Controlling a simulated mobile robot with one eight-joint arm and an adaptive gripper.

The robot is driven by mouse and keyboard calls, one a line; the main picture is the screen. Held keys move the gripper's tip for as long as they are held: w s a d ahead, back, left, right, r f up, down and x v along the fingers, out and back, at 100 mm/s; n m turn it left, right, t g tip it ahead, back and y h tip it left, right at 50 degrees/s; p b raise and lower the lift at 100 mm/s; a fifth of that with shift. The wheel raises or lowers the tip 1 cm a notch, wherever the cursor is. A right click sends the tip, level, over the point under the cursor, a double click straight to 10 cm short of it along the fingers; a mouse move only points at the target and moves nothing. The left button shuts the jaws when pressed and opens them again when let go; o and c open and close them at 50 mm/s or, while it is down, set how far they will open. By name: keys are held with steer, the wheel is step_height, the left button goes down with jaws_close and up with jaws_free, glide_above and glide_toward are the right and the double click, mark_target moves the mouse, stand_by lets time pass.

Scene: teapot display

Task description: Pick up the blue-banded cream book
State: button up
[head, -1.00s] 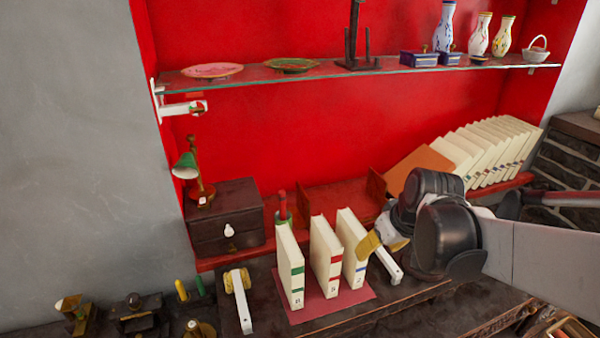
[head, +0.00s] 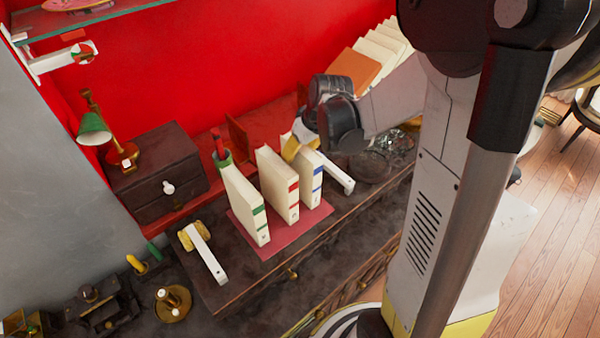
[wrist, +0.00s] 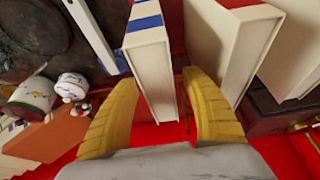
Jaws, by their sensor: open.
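The blue-banded cream book (head: 309,182) stands upright at the right end of a row of three on a red mat (head: 323,211). In the wrist view the blue-banded book (wrist: 150,62) lies between the two yellow fingers of my gripper (wrist: 160,82). The fingers are open, with a small gap showing on the right side; whether the left finger touches is unclear. In the head view my gripper (head: 300,145) is at the book's upper end and hides part of it.
A red-banded book (head: 279,186) stands close to the left, then a green-banded book (head: 245,204). White arms with yellow rollers (head: 203,252) flank the mat. A dark drawer box (head: 155,170) and green lamp (head: 95,130) stand left. Leaning books (head: 375,55) stand behind.

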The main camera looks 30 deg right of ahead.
steer(key=shift+x, duration=1.1)
steer(key=shift+f+b, duration=0.25)
steer(key=shift+b, duration=0.2)
jaws_close()
